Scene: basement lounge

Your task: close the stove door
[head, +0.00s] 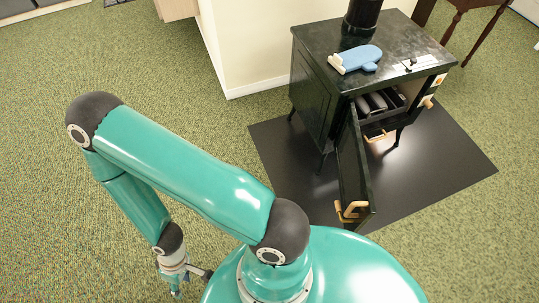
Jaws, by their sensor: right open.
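The black stove (312,88) stands on short legs at the upper right of the head view. Its stove door (352,165) is swung wide open toward me, seen nearly edge-on, with a tan handle (350,210) low on it. The open firebox (378,103) shows dark grey pieces inside. My right gripper (178,287) is at the bottom left, open and empty, well away from the door and over the carpet. Its fingertips are small and partly hard to make out. My left gripper is not in view.
A blue and white oven mitt (358,59) lies on the stove top. A black floor mat (440,165) lies under the stove. A cream wall corner (240,45) stands left of it, and a wooden table (475,15) behind right. Green carpet is clear at left.

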